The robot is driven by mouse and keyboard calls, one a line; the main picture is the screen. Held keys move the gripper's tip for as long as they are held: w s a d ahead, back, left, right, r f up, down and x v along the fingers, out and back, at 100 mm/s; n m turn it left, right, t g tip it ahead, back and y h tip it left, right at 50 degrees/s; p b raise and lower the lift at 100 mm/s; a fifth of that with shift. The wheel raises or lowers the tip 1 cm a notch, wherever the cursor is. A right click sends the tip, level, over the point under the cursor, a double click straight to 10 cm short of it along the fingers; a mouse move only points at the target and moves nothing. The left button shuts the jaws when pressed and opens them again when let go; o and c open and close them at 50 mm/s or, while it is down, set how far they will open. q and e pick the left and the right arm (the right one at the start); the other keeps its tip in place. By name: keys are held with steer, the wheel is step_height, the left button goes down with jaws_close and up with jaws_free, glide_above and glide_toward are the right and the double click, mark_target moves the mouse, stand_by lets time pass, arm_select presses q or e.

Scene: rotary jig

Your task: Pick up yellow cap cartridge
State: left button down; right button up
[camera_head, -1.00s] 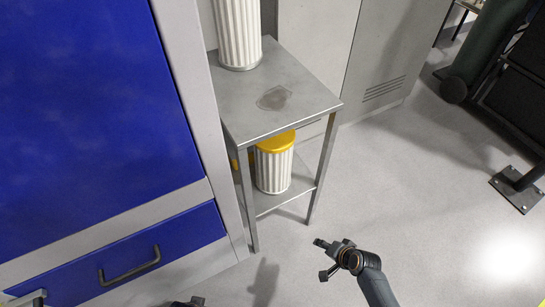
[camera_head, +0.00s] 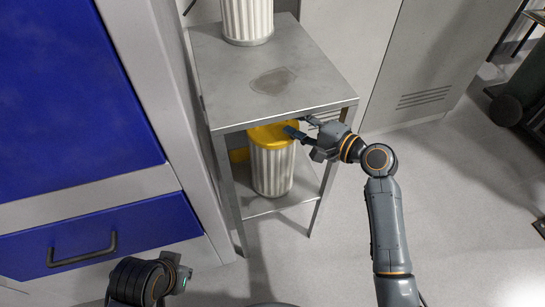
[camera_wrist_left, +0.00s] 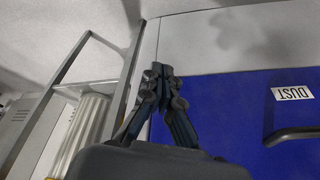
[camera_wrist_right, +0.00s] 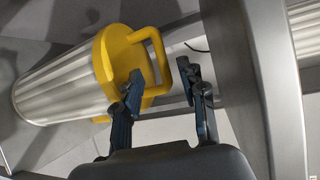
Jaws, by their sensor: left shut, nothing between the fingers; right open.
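The yellow cap cartridge (camera_head: 272,165) stands upright on the lower shelf of a grey metal stand, its ribbed pale body under a yellow cap. In the right wrist view the cap (camera_wrist_right: 113,62) shows a yellow loop handle at its side. My right gripper (camera_head: 297,126) is open beside the cap, at the stand's front right. In the right wrist view its fingers (camera_wrist_right: 162,88) are apart near the handle; I cannot tell whether they touch it. My left gripper (camera_head: 185,276) is shut and empty, low in front of the blue cabinet; it also shows in the left wrist view (camera_wrist_left: 160,75).
The stand's top shelf (camera_head: 225,85) lies just above the cartridge and carries another ribbed cartridge (camera_head: 247,18). A blue cabinet (camera_head: 80,90) with a drawer handle (camera_head: 82,250) closes off the left. Open floor (camera_head: 450,200) lies to the right.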

steer(key=b+x, duration=0.1)
steer(key=x, duration=0.6)
steer(key=shift+w+a, duration=0.1)
steer(key=shift+w, duration=0.15)
steer(key=shift+r, duration=0.1)
steer(key=shift+c, duration=0.4)
jaws_close()
steer(key=shift+r, duration=0.15)
